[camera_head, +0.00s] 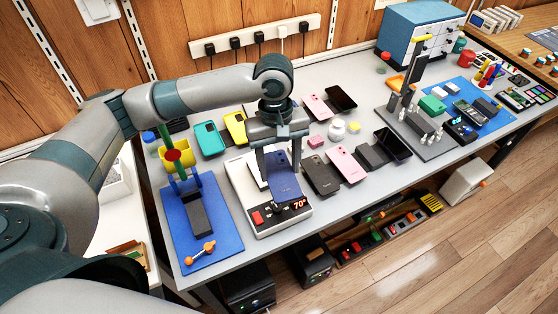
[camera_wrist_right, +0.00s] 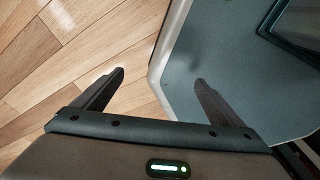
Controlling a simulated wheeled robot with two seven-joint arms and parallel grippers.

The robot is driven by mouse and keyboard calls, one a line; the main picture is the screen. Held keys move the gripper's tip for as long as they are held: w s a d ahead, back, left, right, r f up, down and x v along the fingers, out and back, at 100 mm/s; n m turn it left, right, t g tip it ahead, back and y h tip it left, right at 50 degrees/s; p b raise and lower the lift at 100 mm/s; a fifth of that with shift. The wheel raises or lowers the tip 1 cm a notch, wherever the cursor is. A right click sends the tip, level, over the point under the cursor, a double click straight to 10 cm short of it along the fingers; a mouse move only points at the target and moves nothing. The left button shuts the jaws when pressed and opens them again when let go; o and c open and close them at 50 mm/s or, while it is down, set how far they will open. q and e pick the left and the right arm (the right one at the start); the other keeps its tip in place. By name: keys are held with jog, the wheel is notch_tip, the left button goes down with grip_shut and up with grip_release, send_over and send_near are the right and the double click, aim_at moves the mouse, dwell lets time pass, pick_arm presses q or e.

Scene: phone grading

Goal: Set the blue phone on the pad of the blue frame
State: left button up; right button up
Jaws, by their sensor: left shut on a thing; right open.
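The blue phone (camera_head: 286,187) is in the head view, held upright or tilted between the fingers of my left gripper (camera_head: 280,168). The gripper is shut on it, above a white hot plate (camera_head: 247,208) with a red 70° display. I cannot tell whether the phone touches the plate. My right gripper (camera_wrist_right: 159,78) is open and empty in the right wrist view.
Several phones lie right of the plate, including a dark one (camera_head: 321,174) and a pink one (camera_head: 346,163). A green case (camera_head: 208,139) and an orange tool (camera_head: 200,252) lie at the left. My right gripper is near a table corner (camera_wrist_right: 215,60), with floor beside it.

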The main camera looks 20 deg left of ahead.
pick_arm(q)
jog(key=s+r+m, duration=0.1)
jog(key=m, duration=0.1)
jog(key=s+a+r+m+b, duration=0.1)
jog(key=m, duration=0.1)
jog(key=s+r+m, duration=0.1)
jog(key=m, duration=0.1)
jog(key=shift+a+r+m+y, duration=0.25)
jog(key=shift+r+m+y, duration=0.05)
jog(key=shift+y, duration=0.1)
jog(key=shift+s+a+r+m+b, duration=0.25)
jog(key=shift+s+r+m, duration=0.2)
jog(key=shift+m, duration=0.25)
pick_arm(e)
jog(key=shift+d+f, duration=0.1)
jog(key=shift+f, duration=0.75)
